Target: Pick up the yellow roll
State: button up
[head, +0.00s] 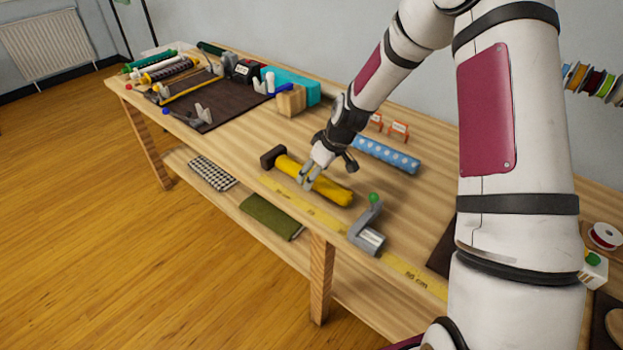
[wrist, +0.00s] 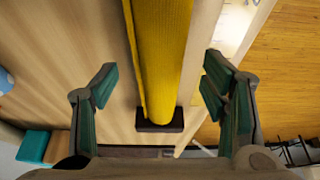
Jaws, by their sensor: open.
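The yellow roll (head: 325,188) lies on the wooden table near its front edge, with a dark block at its left end. My gripper (head: 308,179) is over the roll's middle, pointing down, and partly hides it. In the wrist view the yellow roll (wrist: 164,55) runs between the two open fingers of my gripper (wrist: 158,88). There is a gap on each side, and neither finger is seen touching it.
A grey metal crank with a green knob (head: 368,230) stands right of the roll. A blue dotted roll (head: 387,154) lies behind. A yellow measuring strip (head: 310,214) runs along the front edge. Several rolls and a dark mat (head: 225,101) occupy the far left.

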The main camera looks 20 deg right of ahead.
jog(key=shift+x, duration=1.3)
jog(key=c, duration=1.5)
jog(key=shift+o, duration=0.2)
notch_tip(320, 180, up, 10)
jog(key=p, duration=0.3)
jog(key=shift+r+p, duration=0.1)
jog(key=shift+p, duration=0.3)
